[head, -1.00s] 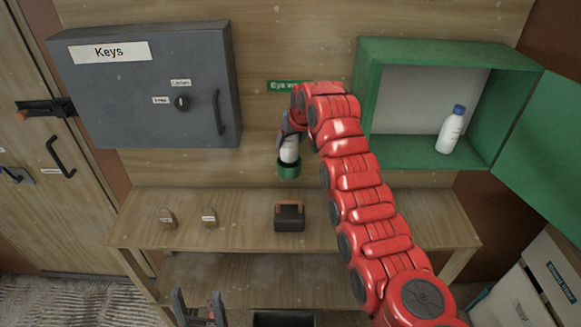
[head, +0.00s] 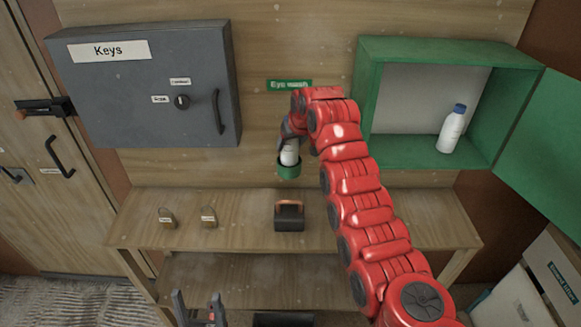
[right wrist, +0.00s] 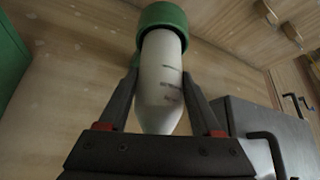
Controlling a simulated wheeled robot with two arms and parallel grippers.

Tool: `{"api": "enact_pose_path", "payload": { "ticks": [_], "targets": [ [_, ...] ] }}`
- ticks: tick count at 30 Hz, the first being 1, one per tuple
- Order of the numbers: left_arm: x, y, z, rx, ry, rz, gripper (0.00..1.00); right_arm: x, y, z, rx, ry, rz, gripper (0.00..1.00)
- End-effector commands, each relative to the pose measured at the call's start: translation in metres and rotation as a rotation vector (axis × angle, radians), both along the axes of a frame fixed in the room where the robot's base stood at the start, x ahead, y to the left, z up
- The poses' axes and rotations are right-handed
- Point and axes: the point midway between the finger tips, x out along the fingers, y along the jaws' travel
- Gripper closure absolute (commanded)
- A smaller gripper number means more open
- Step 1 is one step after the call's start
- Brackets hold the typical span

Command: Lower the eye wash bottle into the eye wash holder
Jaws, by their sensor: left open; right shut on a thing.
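The eye wash bottle (head: 289,155) is white and stands roughly upright at the back panel, below the "Eye wash" sign. My right gripper (head: 290,137) is shut on it from above and hides its top in the head view. The green eye wash holder (head: 289,171) is a round cup surrounding the bottle's lower end. In the right wrist view, the bottle (right wrist: 160,80) is between both fingers and its far end is inside the holder's ring (right wrist: 162,18). Whether it rests on the holder's bottom is hidden. My left gripper (head: 199,305) is open and empty, low at the front.
An open green cabinet (head: 368,105) at the right holds another white bottle with a blue cap (head: 452,130). A grey key cabinet (head: 150,115) hangs at the left. Two padlocks (head: 168,217) and a dark box (head: 289,216) sit on the wooden bench (head: 240,238) below.

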Motion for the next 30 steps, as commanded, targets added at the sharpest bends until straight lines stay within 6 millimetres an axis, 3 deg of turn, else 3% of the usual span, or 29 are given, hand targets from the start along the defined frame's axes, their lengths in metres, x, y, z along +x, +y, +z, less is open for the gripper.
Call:
{"api": "enact_pose_path", "payload": {
  "ticks": [30],
  "targets": [
    [0.000,0.000,-0.008,0.000,0.000,0.000,0.31,0.000,0.000,-0.015,0.000,-0.001,0.000,1.00]
  ]
}}
